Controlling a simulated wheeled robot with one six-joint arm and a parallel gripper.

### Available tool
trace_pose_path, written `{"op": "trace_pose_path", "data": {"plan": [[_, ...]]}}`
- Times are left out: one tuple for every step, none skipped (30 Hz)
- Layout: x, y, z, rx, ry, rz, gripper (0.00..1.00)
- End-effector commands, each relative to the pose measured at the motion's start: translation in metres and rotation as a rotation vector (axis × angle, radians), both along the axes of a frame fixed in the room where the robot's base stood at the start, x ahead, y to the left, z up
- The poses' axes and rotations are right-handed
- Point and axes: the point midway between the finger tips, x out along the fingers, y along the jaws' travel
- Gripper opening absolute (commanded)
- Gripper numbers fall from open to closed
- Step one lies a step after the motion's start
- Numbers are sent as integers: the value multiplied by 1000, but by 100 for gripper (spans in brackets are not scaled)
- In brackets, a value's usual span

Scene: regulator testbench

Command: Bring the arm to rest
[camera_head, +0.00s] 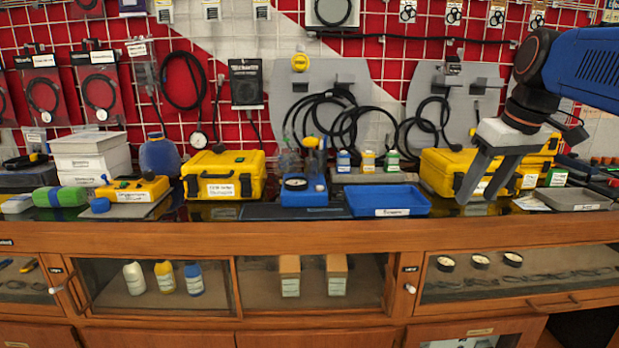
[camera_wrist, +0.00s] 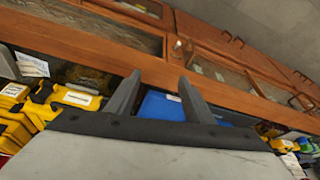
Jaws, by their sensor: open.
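My gripper (camera_head: 480,178) hangs from my blue arm at the upper right of the head view, with its two grey fingers pointing down and apart. It is open, and nothing shows between the fingers. The fingers appear in front of a yellow case (camera_head: 443,172) near the bench's front edge. In the wrist view my gripper (camera_wrist: 158,92) also shows spread fingers, with a blue tray (camera_wrist: 160,106) seen between and behind them.
The wooden bench (camera_head: 300,234) carries the blue tray (camera_head: 388,201), another yellow case (camera_head: 224,174), a blue gauge unit (camera_head: 303,192) and a grey tray (camera_head: 572,199). Behind stands a red wall with a grid and hanging hoses (camera_head: 340,118). Glass-fronted compartments lie below the bench top.

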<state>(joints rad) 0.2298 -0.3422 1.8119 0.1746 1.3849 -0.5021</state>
Motion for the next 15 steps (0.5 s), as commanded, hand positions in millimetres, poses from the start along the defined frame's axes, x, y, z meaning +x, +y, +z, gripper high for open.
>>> {"op": "trace_pose_path", "data": {"plan": [[-16,8,-16,-2,-1,-17,48],[-23,12,-25,-4,-4,-31,48],[-34,16,-38,-6,-6,-50,48],[-42,19,-48,-6,-9,-63,48],[-50,22,-58,-9,-12,-76,48],[-61,26,-72,-10,-15,-94,48],[-69,29,-82,-11,-18,-106,48],[-77,31,-93,-12,-21,-119,48],[-88,34,-107,-14,-24,-135,48],[-96,36,-118,-14,-29,-147,48],[-104,39,-130,-13,-33,-158,48],[-114,41,-144,-14,-38,-174,48],[-122,42,-155,-14,-43,-184,48],[-129,44,-167,-14,-47,-194,48],[-139,45,-181,-13,-52,-207,48]]}}
